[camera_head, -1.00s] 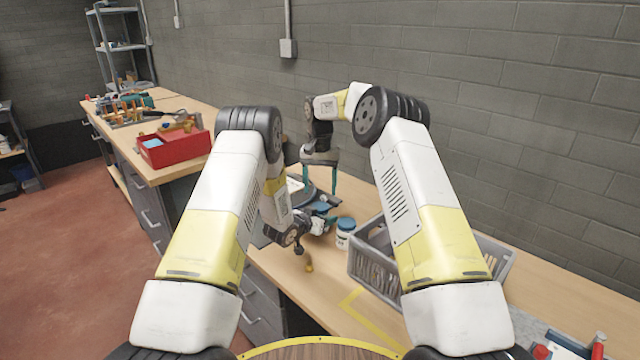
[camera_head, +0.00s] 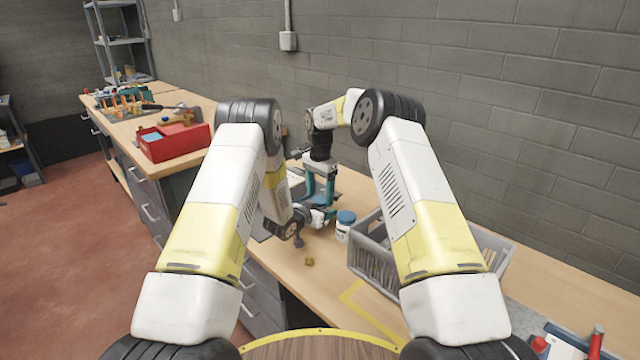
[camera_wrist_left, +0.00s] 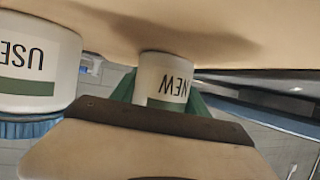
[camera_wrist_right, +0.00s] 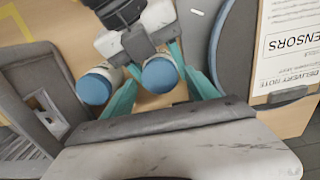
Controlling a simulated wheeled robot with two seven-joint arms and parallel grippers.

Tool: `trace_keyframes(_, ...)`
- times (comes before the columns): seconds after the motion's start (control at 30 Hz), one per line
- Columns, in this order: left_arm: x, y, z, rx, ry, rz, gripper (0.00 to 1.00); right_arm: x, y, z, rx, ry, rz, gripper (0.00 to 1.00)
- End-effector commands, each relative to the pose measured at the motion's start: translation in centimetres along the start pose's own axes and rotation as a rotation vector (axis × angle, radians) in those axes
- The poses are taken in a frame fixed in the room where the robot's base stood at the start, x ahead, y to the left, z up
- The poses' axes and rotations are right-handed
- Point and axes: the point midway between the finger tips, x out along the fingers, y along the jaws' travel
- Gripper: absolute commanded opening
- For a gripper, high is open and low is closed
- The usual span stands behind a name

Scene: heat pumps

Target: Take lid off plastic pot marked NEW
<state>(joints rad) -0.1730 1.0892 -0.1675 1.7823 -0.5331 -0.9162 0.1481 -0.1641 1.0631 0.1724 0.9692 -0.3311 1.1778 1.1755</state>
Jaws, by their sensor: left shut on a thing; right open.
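The white pot marked NEW (camera_wrist_left: 165,76) stands upside down in the left wrist view, between the green fingers of my left gripper (camera_wrist_left: 163,98), which is shut on its body. Its blue lid (camera_wrist_right: 160,75) shows in the right wrist view. My right gripper (camera_wrist_right: 161,96) is open, with one teal finger on each side of that lid; I cannot tell whether they touch it. In the head view my right gripper (camera_head: 320,185) is above my left gripper, and the NEW pot is mostly hidden there.
A second white pot, marked USED (camera_wrist_left: 38,65), stands close beside; its blue lid (camera_wrist_right: 95,88) is near a right finger. A grey crate (camera_head: 362,262) stands to the right. A small gold object (camera_head: 309,261) lies in front. A red box (camera_head: 172,145) is at left.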

Motion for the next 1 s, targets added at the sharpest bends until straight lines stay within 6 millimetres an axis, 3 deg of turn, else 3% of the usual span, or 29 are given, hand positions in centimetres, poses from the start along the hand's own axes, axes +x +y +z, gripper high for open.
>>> trace_keyframes(0.4,0.0,0.0,-0.02,0.0,0.0,0.0,0.0,1.0,0.0,-0.02,-0.001,0.001,-0.001,0.68)
trace_keyframes(0.73,0.0,0.0,-0.02,0.0,0.0,0.0,0.0,0.98,0.0,-0.01,-0.001,0.0,-0.001,0.03)
trace_keyframes(0.87,0.0,0.0,-0.03,0.0,0.001,0.0,0.0,0.97,0.0,-0.02,-0.032,0.0,-0.001,0.01)
trace_keyframes(1.0,0.0,0.01,-0.03,0.0,0.001,0.0,0.0,0.95,0.01,-0.03,-0.23,0.0,-0.001,0.01)
